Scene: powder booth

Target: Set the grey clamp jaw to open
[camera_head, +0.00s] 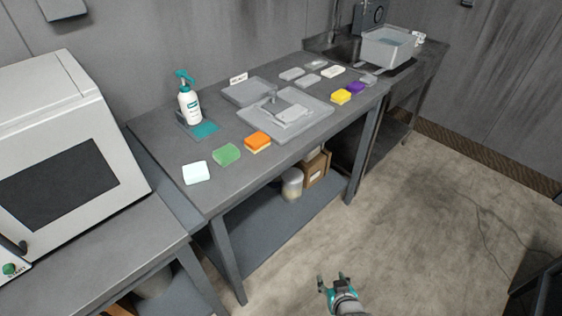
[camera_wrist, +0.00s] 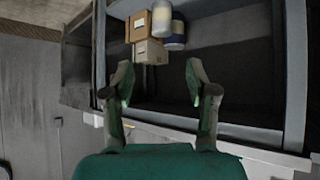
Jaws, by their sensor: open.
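The grey clamp (camera_head: 292,114) sits on a grey tray (camera_head: 259,127) in the middle of the workbench in the head view. It is small and pale there, and I cannot tell how its jaw stands. My gripper (camera_head: 331,278) is low at the bottom of the head view, in front of the bench and well apart from the clamp. In the wrist view my gripper (camera_wrist: 158,72) has its two fingers spread, with nothing between them. The clamp does not show in the wrist view.
A white cabinet (camera_head: 62,135) stands left. Boxes (camera_wrist: 150,50) sit on the lower shelf.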

